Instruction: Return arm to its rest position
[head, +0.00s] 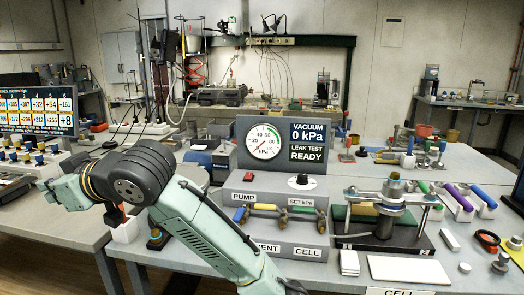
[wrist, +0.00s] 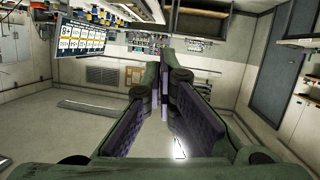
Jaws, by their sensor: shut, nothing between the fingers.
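My arm (head: 205,225) crosses the lower left of the head view, folded at a dark elbow joint, in front of the bench. My gripper (wrist: 178,72) shows in the wrist view, with its two dark-padded fingers shut and nothing between them.
The vacuum panel (head: 282,150) reads 0 kPa and LEAK TEST READY. A metal clamp rig (head: 385,215) stands to its right, with several coloured-handled tools beyond. A screen (head: 38,112) stands at left.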

